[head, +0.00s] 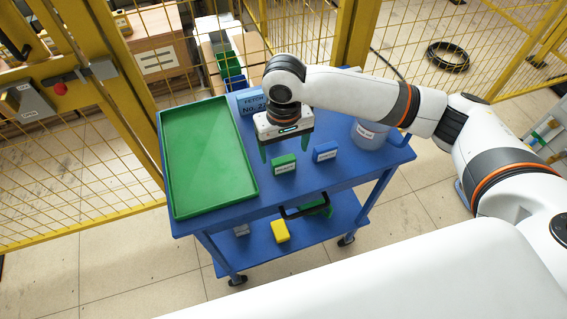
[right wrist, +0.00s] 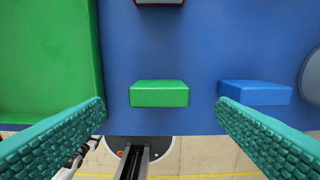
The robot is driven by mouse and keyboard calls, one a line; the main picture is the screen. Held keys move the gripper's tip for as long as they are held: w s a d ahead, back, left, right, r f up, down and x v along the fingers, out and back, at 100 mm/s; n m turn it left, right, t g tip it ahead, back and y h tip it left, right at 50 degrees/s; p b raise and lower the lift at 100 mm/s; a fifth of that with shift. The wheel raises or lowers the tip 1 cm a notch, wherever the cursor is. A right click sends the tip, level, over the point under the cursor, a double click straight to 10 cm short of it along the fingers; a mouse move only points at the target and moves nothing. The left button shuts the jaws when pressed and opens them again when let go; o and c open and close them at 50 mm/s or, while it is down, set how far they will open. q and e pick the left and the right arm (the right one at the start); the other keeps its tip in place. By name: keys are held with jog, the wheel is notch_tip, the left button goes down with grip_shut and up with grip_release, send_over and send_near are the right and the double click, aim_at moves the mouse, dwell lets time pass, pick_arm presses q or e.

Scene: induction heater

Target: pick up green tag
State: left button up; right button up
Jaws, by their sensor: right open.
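The green tag (head: 284,164) is a small green block with a white label, standing on the blue cart top right of the green tray. In the right wrist view the green tag (right wrist: 159,93) lies between and ahead of my two spread fingers, untouched. My right gripper (head: 286,150) is open and empty, just behind the tag in the head view; its teal fingers show in the right wrist view (right wrist: 160,110). My left gripper is not in view.
A blue tag (head: 325,152) stands close right of the green one; the right finger overlaps its edge in the wrist view. A green tray (head: 205,150) fills the cart's left. A pale container (head: 368,134) stands at the right. A yellow block (head: 280,231) is on the lower shelf.

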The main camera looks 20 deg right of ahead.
aim_at(284, 159)
jog(key=shift+f, duration=2.8)
jog(key=shift+c, duration=0.6)
jog(key=c, duration=0.9)
jog(key=shift+c, duration=0.2)
jog(key=shift+r, duration=0.1)
